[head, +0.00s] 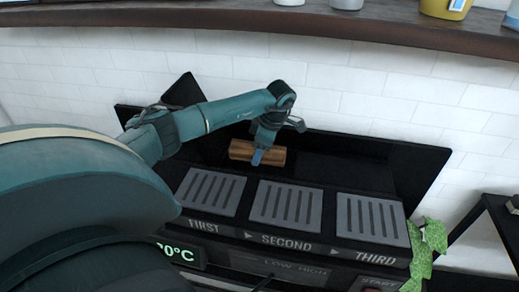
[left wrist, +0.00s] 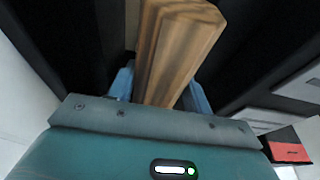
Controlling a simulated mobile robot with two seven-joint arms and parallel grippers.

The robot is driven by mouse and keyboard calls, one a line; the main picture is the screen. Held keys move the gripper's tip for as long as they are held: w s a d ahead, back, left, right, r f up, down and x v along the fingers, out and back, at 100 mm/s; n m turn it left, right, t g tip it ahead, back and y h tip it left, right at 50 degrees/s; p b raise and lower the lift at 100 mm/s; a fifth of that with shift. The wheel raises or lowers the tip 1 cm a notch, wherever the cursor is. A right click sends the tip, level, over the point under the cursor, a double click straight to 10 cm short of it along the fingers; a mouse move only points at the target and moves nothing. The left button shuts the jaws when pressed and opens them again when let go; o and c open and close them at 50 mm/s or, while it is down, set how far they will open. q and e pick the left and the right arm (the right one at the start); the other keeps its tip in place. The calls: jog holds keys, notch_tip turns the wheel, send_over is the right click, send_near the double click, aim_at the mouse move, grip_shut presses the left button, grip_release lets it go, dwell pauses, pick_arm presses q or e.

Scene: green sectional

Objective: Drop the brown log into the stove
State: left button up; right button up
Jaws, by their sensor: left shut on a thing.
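The brown log (head: 240,150) is a short wooden block. My left gripper (head: 258,157) is shut on it and holds it over the dark back part of the black stove (head: 330,160), behind the grey slotted plates. In the left wrist view the log (left wrist: 172,45) sits between the two blue fingers of the left gripper (left wrist: 160,88). I cannot tell how far the log is above the surface below it. My right gripper is not in view.
Three slotted plates line the stove's front, above the labels FIRST (head: 204,227), SECOND (head: 286,242) and THIRD (head: 375,257). A wooden shelf (head: 300,24) with containers runs above along the white brick wall (head: 330,75). Green leaves (head: 428,240) hang at the right corner.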

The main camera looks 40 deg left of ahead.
pick_arm(q)
jog(key=o, duration=1.1)
jog(key=shift+c, duration=0.2)
jog(key=shift+o, duration=0.9)
jog(key=v, duration=1.3)
jog(key=shift+d, duration=0.1)
jog(key=shift+s, duration=0.1)
